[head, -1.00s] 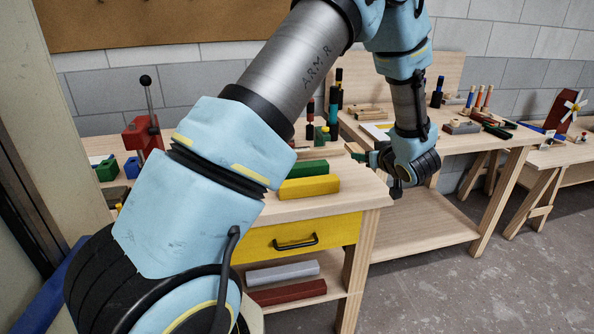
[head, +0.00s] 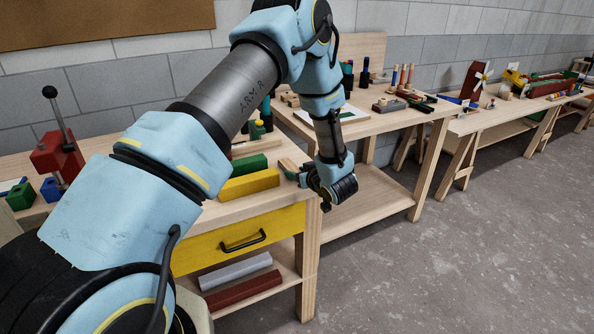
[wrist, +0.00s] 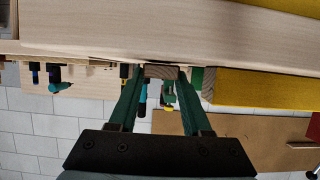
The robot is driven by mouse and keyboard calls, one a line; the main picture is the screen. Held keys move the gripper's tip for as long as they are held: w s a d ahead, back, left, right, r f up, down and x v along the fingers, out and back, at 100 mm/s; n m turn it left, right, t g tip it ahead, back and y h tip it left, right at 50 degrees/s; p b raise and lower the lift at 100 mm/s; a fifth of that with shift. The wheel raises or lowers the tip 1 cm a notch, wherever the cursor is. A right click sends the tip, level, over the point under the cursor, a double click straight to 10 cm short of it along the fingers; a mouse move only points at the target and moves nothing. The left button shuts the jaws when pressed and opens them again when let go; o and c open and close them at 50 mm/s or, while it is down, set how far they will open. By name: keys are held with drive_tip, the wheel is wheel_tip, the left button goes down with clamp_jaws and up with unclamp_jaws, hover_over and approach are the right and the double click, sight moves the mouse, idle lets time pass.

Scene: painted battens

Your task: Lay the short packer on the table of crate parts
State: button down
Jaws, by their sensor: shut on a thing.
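My gripper (head: 292,176) is beside the right edge of the near bench, partly hidden by my own wrist. In the wrist view my gripper (wrist: 158,85) has its two green fingers shut on a short, pale wooden block, the packer (wrist: 161,72). Its light wood (head: 286,164) also shows at the fingertips in the head view. The table of crate parts cannot be told for sure; the middle bench (head: 385,128) holds several wooden pieces and tools.
The near bench (head: 285,205) carries a yellow batten (head: 250,185) and a green batten (head: 250,165) close to my gripper. A red press (head: 57,155) stands at left. The floor at right is clear.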

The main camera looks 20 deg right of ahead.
drive_tip(key=shift+f, duration=0.2)
drive_tip(key=shift+c, duration=1.8)
unclamp_jaws()
drive_tip(key=shift+r, duration=0.25)
drive_tip(key=b+v, duration=0.3)
drive_tip(key=v, duration=0.9)
drive_tip(key=shift+f, duration=0.2)
